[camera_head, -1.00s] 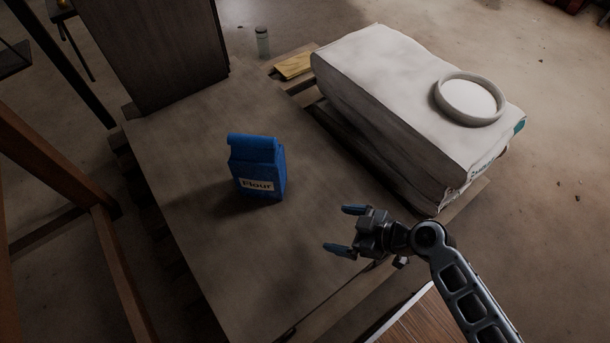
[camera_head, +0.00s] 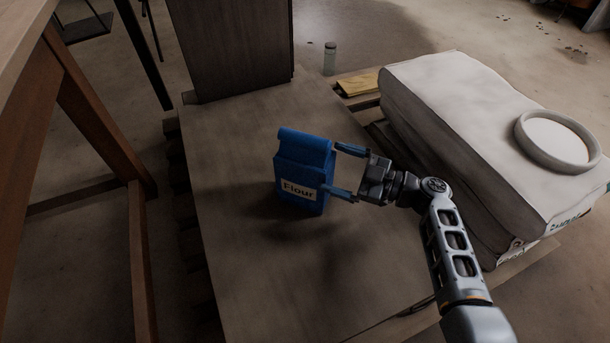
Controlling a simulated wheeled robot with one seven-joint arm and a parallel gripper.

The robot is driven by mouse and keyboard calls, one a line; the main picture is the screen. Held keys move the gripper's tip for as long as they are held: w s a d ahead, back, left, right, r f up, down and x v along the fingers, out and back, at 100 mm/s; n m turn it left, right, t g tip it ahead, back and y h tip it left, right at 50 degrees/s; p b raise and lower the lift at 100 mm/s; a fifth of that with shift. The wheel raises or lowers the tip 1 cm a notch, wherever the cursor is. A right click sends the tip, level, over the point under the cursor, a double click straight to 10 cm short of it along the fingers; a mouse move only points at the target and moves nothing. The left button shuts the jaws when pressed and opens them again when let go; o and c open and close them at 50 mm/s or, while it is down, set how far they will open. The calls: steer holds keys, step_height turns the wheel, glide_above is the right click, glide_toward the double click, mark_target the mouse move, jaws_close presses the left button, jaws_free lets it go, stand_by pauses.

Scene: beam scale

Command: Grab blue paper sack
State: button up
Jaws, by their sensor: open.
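The blue paper sack (camera_head: 301,168), with a label reading "Flour" and a folded top, stands upright on a wooden board. My gripper (camera_head: 345,170) comes from the right with its fingers apart and pointing at the sack. The fingertips are at the sack's right side, one nearer its top and the other by the label. I cannot tell whether the fingers touch the sack or how far they reach around it. The sack's far side is hidden.
The wooden board (camera_head: 240,240) is bare around the sack. A large white sack (camera_head: 450,100) with a round pale dish (camera_head: 555,142) lies to the right. A dark wooden box (camera_head: 232,50) stands behind. A small bottle (camera_head: 330,58) is at the back, and a wooden frame (camera_head: 95,120) is at the left.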

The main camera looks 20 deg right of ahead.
mark_target(313, 160)
steer(key=shift+b+x, duration=0.35)
steer(key=shift+x, duration=2.9)
steer(key=shift+w+d+f, duration=0.1)
steer(key=shift+f, duration=0.1)
steer(key=shift+c, duration=0.4)
